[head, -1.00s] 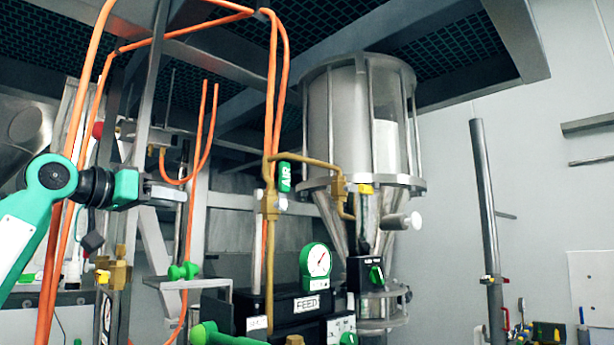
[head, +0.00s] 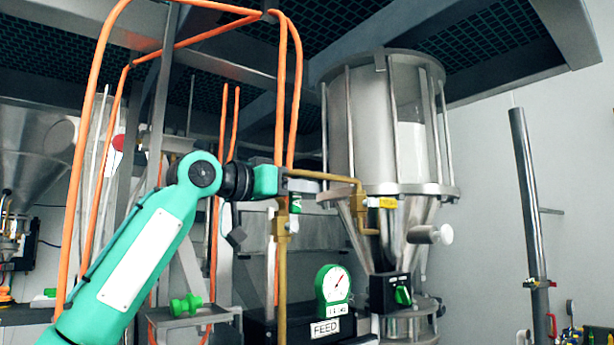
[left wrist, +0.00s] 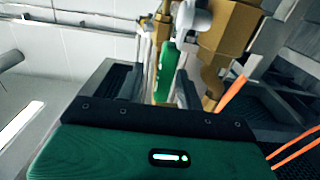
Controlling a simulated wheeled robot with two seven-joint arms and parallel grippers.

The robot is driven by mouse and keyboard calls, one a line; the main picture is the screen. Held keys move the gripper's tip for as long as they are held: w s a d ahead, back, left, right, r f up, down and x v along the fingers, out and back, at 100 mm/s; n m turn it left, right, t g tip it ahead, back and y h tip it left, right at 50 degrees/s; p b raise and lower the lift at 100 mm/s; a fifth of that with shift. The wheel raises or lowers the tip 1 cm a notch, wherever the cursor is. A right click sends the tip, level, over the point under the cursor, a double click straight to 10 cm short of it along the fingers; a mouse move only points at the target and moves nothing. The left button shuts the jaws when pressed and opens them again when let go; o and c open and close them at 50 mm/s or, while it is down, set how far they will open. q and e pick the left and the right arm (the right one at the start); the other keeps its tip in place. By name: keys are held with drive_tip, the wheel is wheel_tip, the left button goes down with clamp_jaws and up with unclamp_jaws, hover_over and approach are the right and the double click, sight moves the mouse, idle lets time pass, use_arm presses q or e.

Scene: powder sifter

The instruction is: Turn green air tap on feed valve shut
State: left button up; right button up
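The green air tap (head: 296,203) is a small handle marked with white letters, on a brass valve (head: 282,225) in the feed pipework. My left gripper (head: 304,186) is at the tap and covers its upper part in the head view. In the left wrist view, the green tap handle (left wrist: 168,62) shows between my two dark left fingers (left wrist: 157,85), with space at the sides. The left gripper is open. I cannot tell whether a finger touches the handle. My right gripper is in neither view.
A steel hopper (head: 365,125) stands just right of the tap. Orange hoses (head: 282,90) and a brass pipe (head: 325,177) run close to my left gripper. Below are a green gauge (head: 333,284), a black box with a green knob (head: 402,294) and a FEED label (head: 325,328).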

use_arm(q)
drive_tip(key=shift+w+d+r, duration=0.15)
drive_tip(key=shift+w+d, duration=0.15)
drive_tip(key=shift+w+p, duration=0.2)
drive_tip(key=shift+p, duration=0.2)
drive_tip(key=shift+w+d, duration=0.15)
drive_tip(key=shift+d, duration=0.2)
drive_tip(key=shift+c, duration=0.5)
drive_tip(key=shift+a, duration=0.1)
clamp_jaws()
drive_tip(key=shift+w+d+f+g+y, duration=0.3)
drive_tip(key=shift+d+g+y, duration=0.25)
drive_tip(key=shift+y, duration=0.3)
drive_tip(key=shift+w+d+f+g+y, duration=0.3)
drive_tip(key=shift+d+g+y, duration=0.1)
drive_tip(key=shift+g+y, duration=0.35)
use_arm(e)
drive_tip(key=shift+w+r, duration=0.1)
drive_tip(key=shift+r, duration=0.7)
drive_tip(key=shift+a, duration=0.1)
